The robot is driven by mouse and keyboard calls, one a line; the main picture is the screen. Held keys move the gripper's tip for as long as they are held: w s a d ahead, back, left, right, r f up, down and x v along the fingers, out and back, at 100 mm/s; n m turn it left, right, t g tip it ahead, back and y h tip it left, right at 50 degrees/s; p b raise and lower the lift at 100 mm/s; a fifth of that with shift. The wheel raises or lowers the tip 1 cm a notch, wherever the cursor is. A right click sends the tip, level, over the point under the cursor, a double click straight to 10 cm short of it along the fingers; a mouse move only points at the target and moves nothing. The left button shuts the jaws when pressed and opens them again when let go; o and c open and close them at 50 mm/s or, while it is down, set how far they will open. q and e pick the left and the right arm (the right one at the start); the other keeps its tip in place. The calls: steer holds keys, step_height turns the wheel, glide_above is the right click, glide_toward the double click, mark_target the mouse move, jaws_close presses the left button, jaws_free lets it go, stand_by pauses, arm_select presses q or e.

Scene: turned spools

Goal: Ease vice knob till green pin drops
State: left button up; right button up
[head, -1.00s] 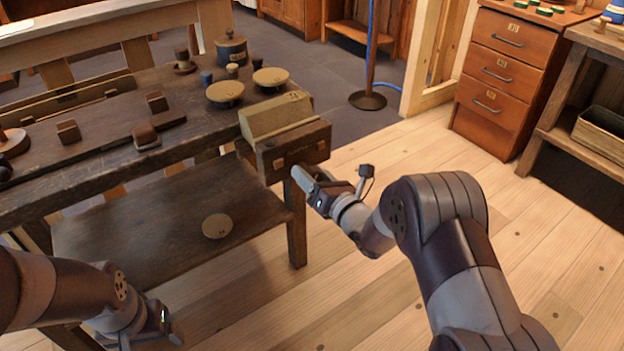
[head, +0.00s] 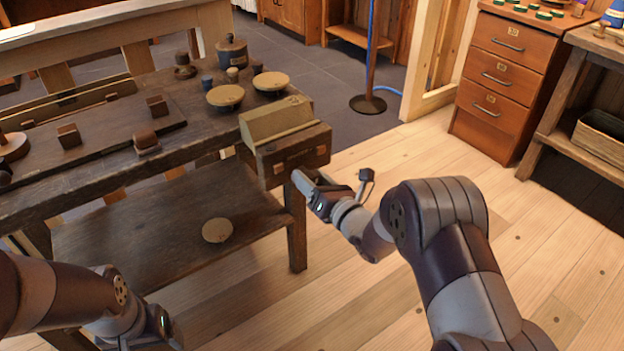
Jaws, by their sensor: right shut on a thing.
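The vice (head: 290,157) is a dark wooden jaw block on the right end of the workbench, with a pale block (head: 276,118) behind and above it. My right gripper (head: 300,180) is at the front lower right of the vice, shut on the vice knob, which the fingers hide. I cannot make out a green pin. My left gripper (head: 168,338) is low at the bottom left, away from the bench top, and its fingers are too cut off and dark to tell their state.
The dark workbench (head: 100,180) carries two round tan-topped pieces (head: 226,96), several small wooden blocks and a lidded pot (head: 232,52). A tan disc (head: 217,230) lies on its lower shelf.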

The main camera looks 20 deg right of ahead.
steer(key=shift+w+d+r, duration=0.1)
steer(key=shift+w+r, duration=0.05)
steer(key=shift+r, duration=0.3)
steer(key=o, duration=1)
steer(key=shift+f, duration=0.25)
steer(key=p+v, duration=0.3)
steer(key=v, duration=0.9)
steer(key=shift+s, duration=0.35)
